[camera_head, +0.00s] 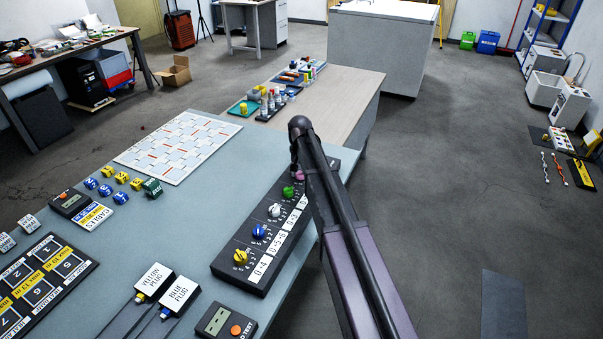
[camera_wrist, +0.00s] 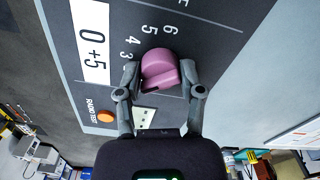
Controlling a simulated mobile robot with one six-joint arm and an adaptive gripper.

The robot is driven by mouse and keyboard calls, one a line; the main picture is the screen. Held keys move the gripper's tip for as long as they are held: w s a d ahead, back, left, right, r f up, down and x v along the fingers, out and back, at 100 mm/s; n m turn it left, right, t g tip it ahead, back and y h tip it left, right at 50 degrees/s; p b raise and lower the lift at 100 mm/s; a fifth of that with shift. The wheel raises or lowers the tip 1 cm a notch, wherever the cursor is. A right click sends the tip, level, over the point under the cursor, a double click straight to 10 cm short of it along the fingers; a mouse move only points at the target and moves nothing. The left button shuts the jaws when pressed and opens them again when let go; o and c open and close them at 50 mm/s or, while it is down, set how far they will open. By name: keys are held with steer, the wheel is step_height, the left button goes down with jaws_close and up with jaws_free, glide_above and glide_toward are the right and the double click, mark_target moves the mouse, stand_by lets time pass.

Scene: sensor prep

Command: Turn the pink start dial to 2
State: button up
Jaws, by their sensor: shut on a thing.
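The pink start dial (camera_wrist: 160,68) sits on a black panel (camera_wrist: 215,35) in the wrist view, with numbers printed in an arc beside it; 3, 4, 5 and 6 are readable. My gripper (camera_wrist: 160,78) is shut on the dial, with one finger on each side of it. The number the dial points to cannot be read. In the head view, only a bit of the pink dial (camera_head: 299,174) shows at the far end of the dial panel (camera_head: 222,268), beside my arm. My arm hides the fingers there.
The same panel carries a yellow dial (camera_head: 240,257), a blue dial (camera_head: 259,231), a white dial (camera_head: 274,210) and a green dial (camera_head: 288,191). A white chart (camera_head: 180,145) and dice lie to the left. Open floor (camera_head: 450,200) lies to the right.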

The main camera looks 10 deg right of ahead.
steer(key=shift+m, duration=0.9)
steer(key=o, duration=1.2)
steer(key=shift+c, duration=0.2)
